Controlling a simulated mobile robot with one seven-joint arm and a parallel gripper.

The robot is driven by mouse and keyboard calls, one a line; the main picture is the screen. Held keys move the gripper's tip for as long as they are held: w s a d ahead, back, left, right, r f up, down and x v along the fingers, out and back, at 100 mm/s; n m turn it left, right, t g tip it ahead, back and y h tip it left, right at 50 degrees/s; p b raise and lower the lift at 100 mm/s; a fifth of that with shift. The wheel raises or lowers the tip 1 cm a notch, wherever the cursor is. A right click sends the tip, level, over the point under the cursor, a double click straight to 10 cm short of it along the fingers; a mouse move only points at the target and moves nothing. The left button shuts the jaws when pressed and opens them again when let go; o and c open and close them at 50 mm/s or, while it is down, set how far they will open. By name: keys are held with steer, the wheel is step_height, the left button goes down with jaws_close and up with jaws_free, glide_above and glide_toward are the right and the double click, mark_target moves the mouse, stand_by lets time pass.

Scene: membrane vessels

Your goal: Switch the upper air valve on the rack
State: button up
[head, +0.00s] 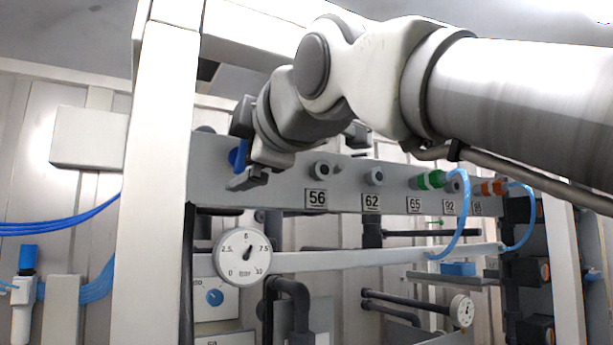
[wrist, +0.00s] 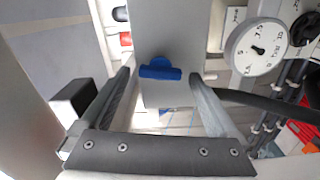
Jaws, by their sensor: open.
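The upper air valve shows as a blue handle (head: 236,156) at the left end of the grey rack panel in the head view, partly hidden by my gripper. In the wrist view the blue handle (wrist: 160,72) lies crosswise on a grey panel. My gripper (head: 246,166) is at the valve. In the wrist view my gripper (wrist: 158,79) is open, with one finger on each side of the handle and nothing clamped. Contact between the fingers and the handle cannot be told.
A round pressure gauge (head: 242,256) hangs below the valve, with a blue knob (head: 214,297) under it. A white upright post (head: 158,180) stands close to the left of my gripper. Numbered ports, a green fitting (head: 431,180) and blue hoses lie to the right.

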steer(key=b+v, duration=0.3)
steer(key=v, duration=1.4)
steer(key=shift+s+b, duration=0.25)
steer(key=shift+b, duration=0.15)
steer(key=w+d+f+m+g+h, duration=0.1)
steer(key=w+d+f+m+h, duration=0.2)
steer(key=f, duration=0.7)
steer(key=w+d+f+m+g+h, duration=0.1)
steer(key=w+f+m+g+h, duration=0.3)
steer(key=f, duration=0.6)
steer(key=w+d+f+m+t, duration=0.1)
steer(key=w+d+f+m, duration=0.3)
steer(key=f, duration=0.6)
steer(key=s+d+f+m+g+h, duration=0.1)
steer(key=s+d+f+m+g, duration=0.1)
steer(key=f, duration=0.6)
steer(key=s+d+f+m+g, duration=0.1)
steer(key=s+f+m, duration=0.3)
steer(key=f, duration=0.4)
steer(key=s+d+f+m+g+h, duration=0.1)
steer(key=s+d+f+m+g, duration=0.1)
steer(key=f+m, duration=0.3)
step_height(320, 180, down, 3)
steer(key=shift+s+d+r+g+h+b, duration=0.1)
steer(key=shift+s+d+g+h+b, duration=0.25)
steer(key=shift+d, duration=0.45)
